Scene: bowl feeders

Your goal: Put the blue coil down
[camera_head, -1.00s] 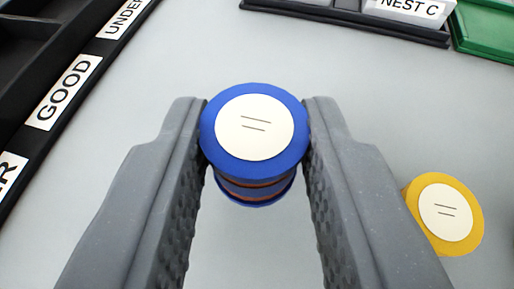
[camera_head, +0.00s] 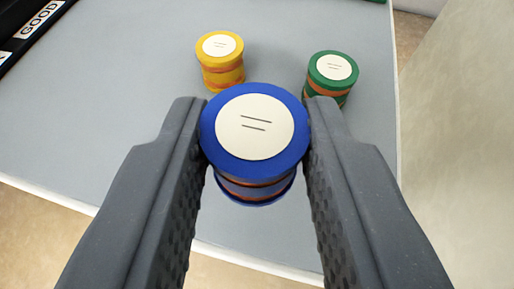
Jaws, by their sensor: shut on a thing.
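The blue coil (camera_head: 285,168) is a short spool with a blue rim, a white round label with two dark lines on top, and copper-coloured winding on its side. My gripper (camera_head: 254,130) is shut on it, one grey ridged finger on each side, and holds it upright. The coil hides the table right below it, so I cannot tell how high it is held.
A yellow coil (camera_head: 222,74) stands on the grey table (camera_head: 110,110) beyond the blue coil, and a green coil (camera_head: 318,84) stands to its right. A black tray labelled GOOD (camera_head: 38,20) is at the far left. The table's near edge and right edge show; free surface lies left.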

